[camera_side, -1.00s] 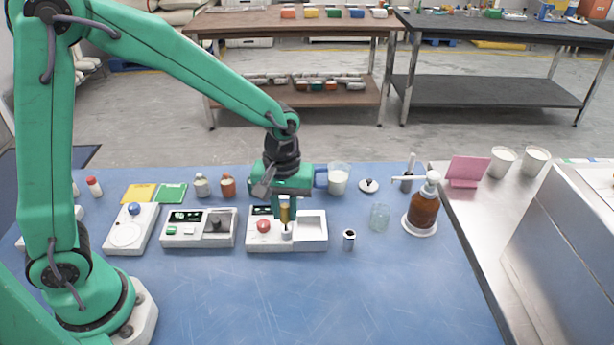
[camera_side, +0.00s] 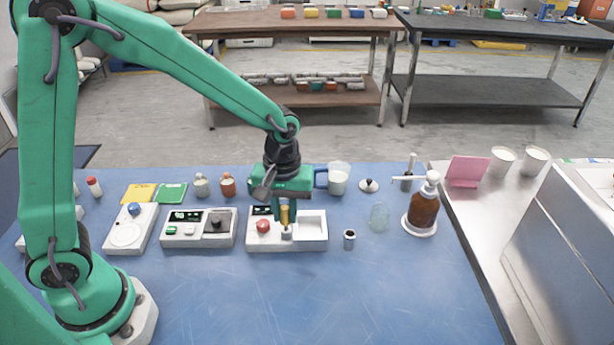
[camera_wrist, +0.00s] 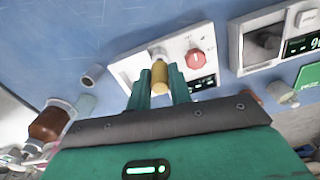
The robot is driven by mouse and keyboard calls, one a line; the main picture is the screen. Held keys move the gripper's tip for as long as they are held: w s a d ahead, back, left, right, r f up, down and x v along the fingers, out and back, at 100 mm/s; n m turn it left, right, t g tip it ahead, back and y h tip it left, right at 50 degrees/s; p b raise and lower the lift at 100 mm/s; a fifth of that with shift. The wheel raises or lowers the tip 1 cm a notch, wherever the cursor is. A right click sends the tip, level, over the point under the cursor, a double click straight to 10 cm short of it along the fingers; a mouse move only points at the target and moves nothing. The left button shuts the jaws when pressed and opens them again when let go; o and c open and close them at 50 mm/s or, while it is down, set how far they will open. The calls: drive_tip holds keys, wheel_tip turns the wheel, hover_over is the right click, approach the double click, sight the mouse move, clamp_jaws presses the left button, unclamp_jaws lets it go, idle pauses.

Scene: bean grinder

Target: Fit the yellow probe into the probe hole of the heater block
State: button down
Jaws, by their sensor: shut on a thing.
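My gripper (camera_side: 284,214) is shut on the yellow probe (camera_side: 285,216), which stands about upright between the fingers. The white unit with a red knob, which I take for the heater block (camera_side: 314,228), sits on the blue table below. The probe's lower end is at a short pale round fitting (camera_side: 287,234) on the unit. In the wrist view the probe (camera_wrist: 160,77) lies between the two green fingers, its tip end meeting the fitting (camera_wrist: 157,53). The hole itself is hidden, and I cannot tell how far the tip is inside.
A small metal cylinder (camera_side: 349,239) and a clear glass (camera_side: 379,217) stand to the right. A brown pump bottle (camera_side: 424,207) is farther right. Another white device with a display (camera_side: 199,228) is close on the left. A milk jug (camera_side: 339,179) stands behind. The front table is clear.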

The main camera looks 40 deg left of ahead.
drive_tip(key=shift+f, duration=0.4)
idle(0.6)
drive_tip(key=c, duration=0.6)
unclamp_jaws()
drive_tip(key=shift+c, duration=0.2)
drive_tip(key=shift+r, duration=0.1)
drive_tip(key=shift+r, duration=3.4)
drive_tip(key=shift+r, duration=0.1)
